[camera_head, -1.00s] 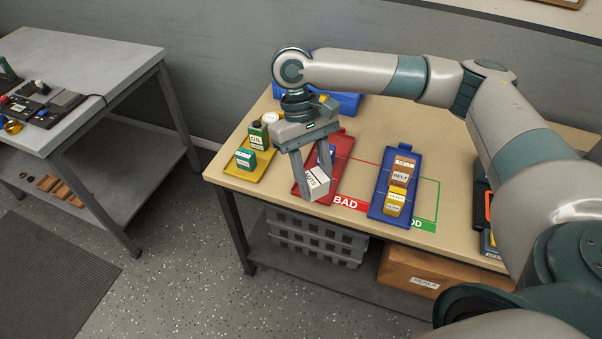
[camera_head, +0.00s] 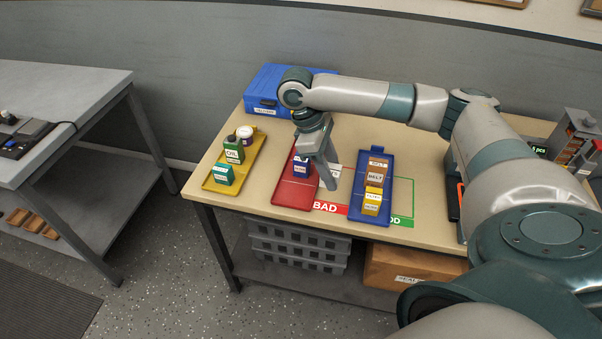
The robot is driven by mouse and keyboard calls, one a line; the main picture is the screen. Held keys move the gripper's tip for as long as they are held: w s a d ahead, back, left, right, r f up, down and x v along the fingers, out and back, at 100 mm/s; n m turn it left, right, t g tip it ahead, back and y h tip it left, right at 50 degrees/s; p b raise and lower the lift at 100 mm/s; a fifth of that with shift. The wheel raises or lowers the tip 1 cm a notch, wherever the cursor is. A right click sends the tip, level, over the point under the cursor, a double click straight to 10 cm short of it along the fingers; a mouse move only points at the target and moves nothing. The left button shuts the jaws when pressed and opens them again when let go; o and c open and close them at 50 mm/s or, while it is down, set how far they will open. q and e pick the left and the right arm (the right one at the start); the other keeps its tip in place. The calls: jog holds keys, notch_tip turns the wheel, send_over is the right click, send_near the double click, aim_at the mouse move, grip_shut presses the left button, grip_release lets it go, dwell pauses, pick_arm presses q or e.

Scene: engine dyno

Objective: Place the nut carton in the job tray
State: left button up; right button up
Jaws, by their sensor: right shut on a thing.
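My right gripper (camera_head: 328,181) points down over the right edge of the red tray (camera_head: 293,194), seen nearly edge-on. It is shut on the nut carton (camera_head: 336,170), a white box mostly hidden behind a finger. The gap between carton and table cannot be told. A purple carton (camera_head: 300,168) stands in the red tray, just left of the fingers. The yellow tray (camera_head: 251,150) at left holds a green oil bottle (camera_head: 234,151), a teal box (camera_head: 223,175) and a white jar (camera_head: 245,134). Which tray is the job tray does not show. My left gripper is not in view.
A blue tray (camera_head: 377,153) with belt cartons (camera_head: 376,170) and yellow boxes (camera_head: 372,200) lies right of the gripper. A blue case (camera_head: 267,88) stands at the back left. The red "BAD" marking (camera_head: 328,207) lies between the red and blue trays.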

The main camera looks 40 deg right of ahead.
jog(key=shift+d+n, duration=0.3)
jog(key=shift+d, duration=0.55)
jog(key=shift+f, duration=0.1)
jog(key=p, duration=0.2)
send_over(300, 195)
jog(key=w+a, duration=0.1)
notch_tip(300, 195, down, 7)
jog(key=shift+w+r, duration=0.1)
jog(key=shift+w, duration=0.05)
jog(key=shift+f+p, duration=0.35)
jog(key=shift+f, duration=1.7)
jog(key=shift+f, duration=0.15)
